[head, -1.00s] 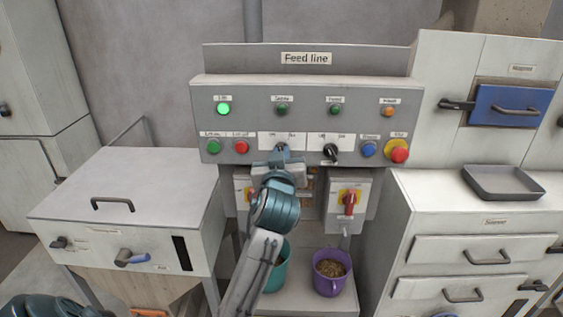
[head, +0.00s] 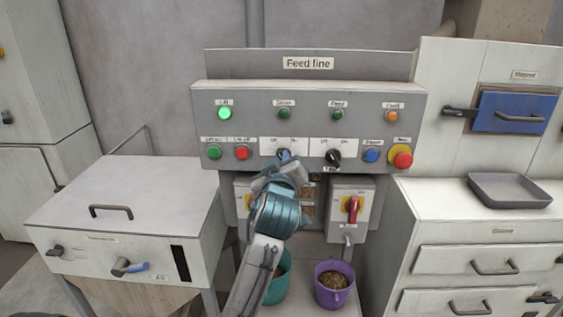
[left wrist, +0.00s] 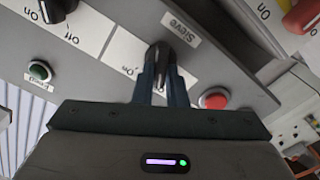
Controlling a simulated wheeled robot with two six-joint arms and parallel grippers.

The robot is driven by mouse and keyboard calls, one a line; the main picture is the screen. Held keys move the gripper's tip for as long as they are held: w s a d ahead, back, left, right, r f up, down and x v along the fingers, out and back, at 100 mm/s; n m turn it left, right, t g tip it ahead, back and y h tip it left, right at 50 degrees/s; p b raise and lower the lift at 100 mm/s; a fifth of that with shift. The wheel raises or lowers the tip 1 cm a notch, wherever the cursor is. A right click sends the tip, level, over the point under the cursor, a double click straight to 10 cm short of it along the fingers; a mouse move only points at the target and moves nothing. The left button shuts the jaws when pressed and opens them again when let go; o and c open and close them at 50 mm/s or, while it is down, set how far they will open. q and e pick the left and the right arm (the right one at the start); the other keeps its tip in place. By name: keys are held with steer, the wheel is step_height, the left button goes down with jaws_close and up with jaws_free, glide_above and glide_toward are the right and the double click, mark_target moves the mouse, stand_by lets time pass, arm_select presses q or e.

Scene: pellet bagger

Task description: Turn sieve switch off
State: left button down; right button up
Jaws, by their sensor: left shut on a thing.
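The sieve switch (left wrist: 172,53) is a dark rotary knob on a white plate marked off and on, beside a label reading Sieve. In the head view its plate (head: 269,148) is on the Feed line panel, left of a similar black switch (head: 333,157). My left gripper (head: 284,157) is at the panel front, shut on the sieve switch. In the left wrist view its two fingers (left wrist: 164,82) straddle the knob. The gripper hides most of the knob in the head view, and its exact angle is hard to read. My right gripper is out of view.
A green button (head: 214,152) and red button (head: 242,153) are left of the switch. A blue button (head: 371,156) and red mushroom button (head: 402,160) are at right. A red-handled isolator (head: 353,207) and purple bucket (head: 331,287) are below.

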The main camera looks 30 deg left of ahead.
arm_select(q)
steer(key=shift+r, duration=0.1)
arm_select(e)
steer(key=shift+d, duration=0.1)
arm_select(q)
steer(key=c, duration=1.6)
jaws_free()
steer(key=shift+o, duration=0.7)
steer(key=shift+w, duration=0.15)
